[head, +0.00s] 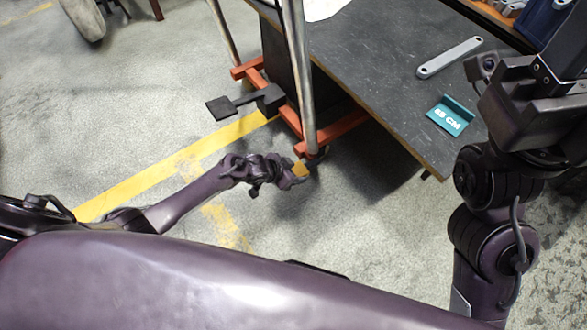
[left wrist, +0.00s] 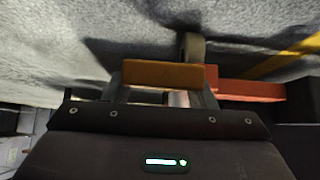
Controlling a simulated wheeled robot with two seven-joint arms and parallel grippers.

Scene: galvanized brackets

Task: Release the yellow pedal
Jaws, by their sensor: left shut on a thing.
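The yellow pedal (head: 300,168) is a small orange-yellow plate low at the foot of the lift table's red frame, beside a caster. In the left wrist view the yellow pedal (left wrist: 162,74) lies across the jaws as a flat bar. My left gripper (head: 296,175) is down near the floor and is shut on the pedal; its fingers are partly hidden in the head view. The left gripper (left wrist: 163,84) also shows in the wrist view. My right arm stands at the right over the table; its fingertips cannot be made out.
A red frame (head: 340,130), a metal post (head: 299,80) and a black pedal (head: 225,107) are close to my left gripper. Open floor with a yellow line (head: 160,180) lies left.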

